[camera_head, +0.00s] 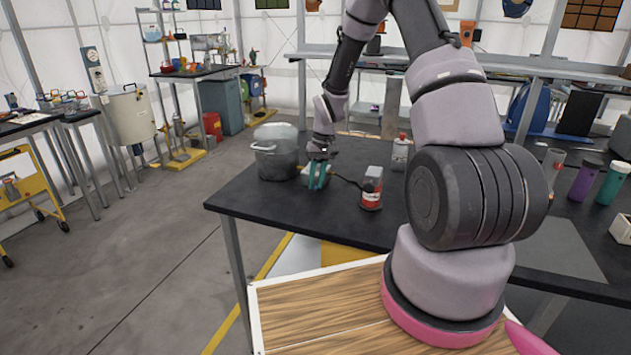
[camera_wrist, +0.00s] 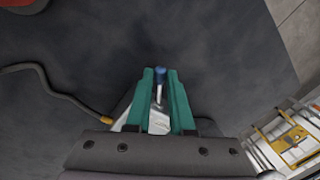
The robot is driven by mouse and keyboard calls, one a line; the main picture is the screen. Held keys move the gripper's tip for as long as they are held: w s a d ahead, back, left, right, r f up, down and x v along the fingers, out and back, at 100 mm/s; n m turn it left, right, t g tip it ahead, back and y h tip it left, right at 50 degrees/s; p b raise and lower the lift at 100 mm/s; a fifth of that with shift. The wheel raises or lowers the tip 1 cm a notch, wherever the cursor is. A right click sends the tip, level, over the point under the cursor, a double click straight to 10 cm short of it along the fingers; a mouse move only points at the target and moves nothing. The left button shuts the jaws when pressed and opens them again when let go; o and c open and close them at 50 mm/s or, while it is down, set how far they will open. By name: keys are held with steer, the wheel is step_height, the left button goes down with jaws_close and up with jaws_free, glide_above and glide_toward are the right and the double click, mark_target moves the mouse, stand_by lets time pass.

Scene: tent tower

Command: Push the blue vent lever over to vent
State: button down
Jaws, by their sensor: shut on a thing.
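The blue vent lever (camera_wrist: 160,73) shows in the wrist view as a blue knob on a thin metal stem. It stands between the two teal fingers of my gripper (camera_wrist: 161,95). The fingers are close together on either side of the lever. Below it is a pale metal fitting (camera_wrist: 158,121), partly hidden by the fingers. In the head view my gripper (camera_head: 318,175) is low over the black table, at a small pale block there. The lever itself is hidden in the head view.
On the black table (camera_head: 250,200), a lidded metal pot (camera_head: 276,152) stands just left of my gripper. A red-and-grey can (camera_head: 371,190) stands to its right, and a white bottle (camera_head: 400,153) behind. A dark hose (camera_wrist: 45,72) runs from the fitting's left side.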

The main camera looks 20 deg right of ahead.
steer(key=shift+d, duration=0.1)
steer(key=c, duration=0.8)
jaws_free()
steer(key=shift+r, duration=0.1)
steer(key=r, duration=0.3)
steer(key=d+r, duration=0.1)
steer(key=r, duration=0.6)
steer(key=shift+d+r, duration=0.25)
steer(key=shift+d, duration=0.05)
steer(key=shift+r, duration=0.15)
